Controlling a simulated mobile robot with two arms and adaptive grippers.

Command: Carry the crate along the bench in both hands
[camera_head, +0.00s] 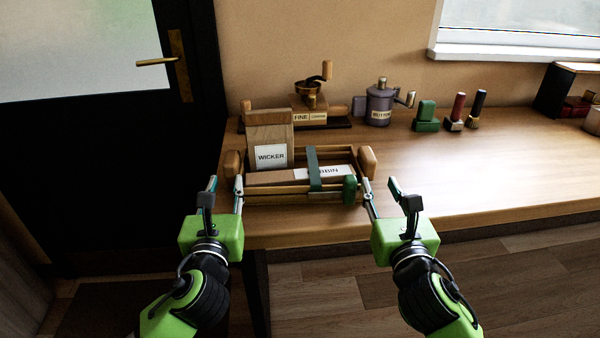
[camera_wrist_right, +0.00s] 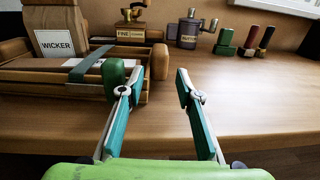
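The wooden slatted crate (camera_head: 285,189) stands on the bench (camera_head: 450,165) near its left front corner, with a rounded wooden block at each end. A green strap (camera_head: 313,165) crosses the lying box. My left gripper (camera_head: 225,190) is open at the crate's left front. My right gripper (camera_wrist_right: 156,85) is open at its right front, its left finger close to a green knob (camera_wrist_right: 116,75). I cannot tell whether either gripper touches the crate.
Behind the crate stand a grinder (camera_head: 312,95) on a board and a purple grinder (camera_head: 380,103). Several stamps (camera_head: 427,115) stand to their right. A dark box (camera_head: 562,88) is at the far right. The bench right of the crate is clear.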

